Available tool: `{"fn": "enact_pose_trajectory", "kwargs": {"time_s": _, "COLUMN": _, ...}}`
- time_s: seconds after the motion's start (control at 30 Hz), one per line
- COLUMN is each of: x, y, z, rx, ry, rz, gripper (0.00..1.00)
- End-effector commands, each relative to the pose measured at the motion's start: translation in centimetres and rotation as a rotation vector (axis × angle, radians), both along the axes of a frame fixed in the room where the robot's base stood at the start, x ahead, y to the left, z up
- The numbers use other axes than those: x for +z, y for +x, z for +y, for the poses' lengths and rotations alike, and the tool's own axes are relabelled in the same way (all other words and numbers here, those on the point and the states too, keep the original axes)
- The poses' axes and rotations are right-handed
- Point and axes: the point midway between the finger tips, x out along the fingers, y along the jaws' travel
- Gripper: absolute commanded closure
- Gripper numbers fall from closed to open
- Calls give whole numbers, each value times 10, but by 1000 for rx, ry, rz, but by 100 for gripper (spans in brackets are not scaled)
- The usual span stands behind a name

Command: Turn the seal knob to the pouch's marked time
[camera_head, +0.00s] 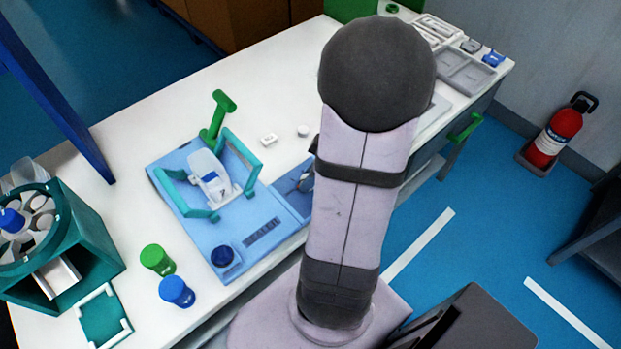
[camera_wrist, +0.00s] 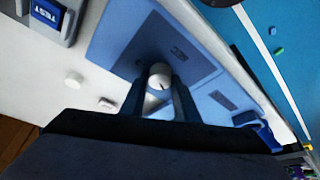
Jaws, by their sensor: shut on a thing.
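The white round seal knob (camera_wrist: 159,74) has a short dark pointer line and sits on a dark blue panel (camera_wrist: 187,42) with small lettering. My gripper (camera_wrist: 158,84) is shut on the knob, one finger on each side. The knob's tick marks and setting are too small to read. In the head view the dark blue panel (camera_head: 284,200) shows beside my arm, which partly hides the gripper area. A whitish item that looks like the pouch (camera_head: 205,168) lies in the teal frame on the light blue sealer (camera_head: 228,236). Its marked time cannot be read.
A green upright handle (camera_head: 216,115) stands behind the sealer. A small white block (camera_head: 268,139) and a white cap (camera_head: 303,130) lie near the panel. A grey device marked TEST (camera_wrist: 45,18) is at the wrist view's corner.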

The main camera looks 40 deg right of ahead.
Motion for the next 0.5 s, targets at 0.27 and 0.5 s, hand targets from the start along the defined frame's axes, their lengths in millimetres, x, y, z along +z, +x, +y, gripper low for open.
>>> {"fn": "enact_pose_trajectory", "kwargs": {"time_s": 0.27, "x": -3, "y": 0, "z": 2, "rx": -252, "ry": -5, "rz": -4, "gripper": 94}}
{"fn": "enact_pose_trajectory", "kwargs": {"time_s": 0.5, "x": -1, "y": 0, "z": 4, "rx": -478, "ry": -3, "rz": -4, "gripper": 94}}
